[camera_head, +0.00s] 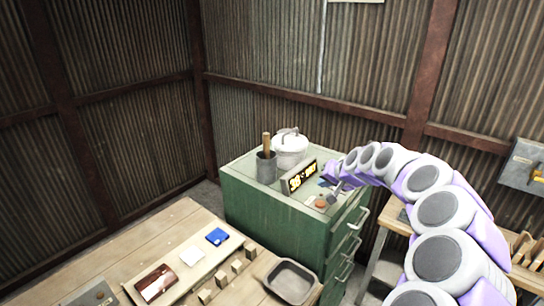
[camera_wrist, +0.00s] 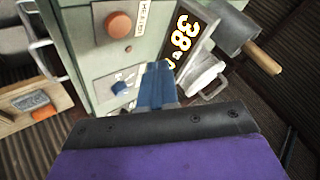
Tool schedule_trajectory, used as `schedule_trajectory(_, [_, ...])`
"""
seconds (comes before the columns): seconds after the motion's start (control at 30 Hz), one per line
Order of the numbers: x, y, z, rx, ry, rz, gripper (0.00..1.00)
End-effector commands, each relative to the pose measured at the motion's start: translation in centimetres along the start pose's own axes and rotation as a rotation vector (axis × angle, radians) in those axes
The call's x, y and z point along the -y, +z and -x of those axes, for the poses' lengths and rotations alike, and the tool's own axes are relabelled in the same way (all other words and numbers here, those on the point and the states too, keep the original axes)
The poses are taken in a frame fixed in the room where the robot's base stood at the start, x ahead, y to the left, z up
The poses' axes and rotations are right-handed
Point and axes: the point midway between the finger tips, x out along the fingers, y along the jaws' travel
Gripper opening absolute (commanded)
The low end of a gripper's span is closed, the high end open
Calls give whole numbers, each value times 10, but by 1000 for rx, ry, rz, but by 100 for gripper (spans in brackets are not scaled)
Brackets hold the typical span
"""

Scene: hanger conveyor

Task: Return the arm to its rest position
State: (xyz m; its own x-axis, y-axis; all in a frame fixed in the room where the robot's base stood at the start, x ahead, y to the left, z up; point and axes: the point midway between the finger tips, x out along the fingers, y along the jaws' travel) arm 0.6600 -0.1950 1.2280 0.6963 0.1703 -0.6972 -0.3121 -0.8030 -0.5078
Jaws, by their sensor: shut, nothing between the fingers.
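My arm reaches in from the lower right of the head view and curves left over the green cabinet (camera_head: 280,212). My gripper (camera_head: 335,193) is above the cabinet's top, near the digital display and the orange button (camera_head: 320,203). In the wrist view, the blue fingers of my gripper (camera_wrist: 158,68) are together with nothing between them. They point towards the panel on the cabinet top, between a blue knob (camera_wrist: 119,88) and the display (camera_wrist: 184,38). The orange button also shows in the wrist view (camera_wrist: 118,25). I cannot tell whether the fingers touch anything.
A lidded white pot (camera_head: 290,151) and a dark cup (camera_head: 266,168) with a wooden handle stand on the cabinet. A wooden table (camera_head: 150,237) at lower left holds a tray (camera_head: 291,281), a blue item (camera_head: 217,237) and small blocks. A grey wall box (camera_head: 524,166) hangs at right.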

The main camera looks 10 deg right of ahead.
Motion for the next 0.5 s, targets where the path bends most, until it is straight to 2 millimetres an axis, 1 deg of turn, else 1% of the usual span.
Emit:
schedule_trajectory(0.07, [6, 4, 2, 9, -5, 9, 0])
schedule_trajectory(0.13, [20, 14, 7, 34, -16, 33, 0])
schedule_trajectory(0.17, [28, 22, 10, 51, -23, 47, 0])
schedule_trajectory(0.23, [54, 44, 22, 98, -40, 96, 0])
schedule_trajectory(0.27, [66, 58, 29, 124, -46, 123, 0])
schedule_trajectory(0.3, [80, 77, 38, 163, -52, 158, 0])
schedule_trajectory(0.37, [100, 109, 54, 224, -55, 215, 0])
schedule_trajectory(0.4, [109, 130, 64, 263, -51, 252, 0])
schedule_trajectory(0.47, [118, 160, 81, 318, -41, 304, 0])
schedule_trajectory(0.5, [121, 182, 92, 360, -27, 336, 0])
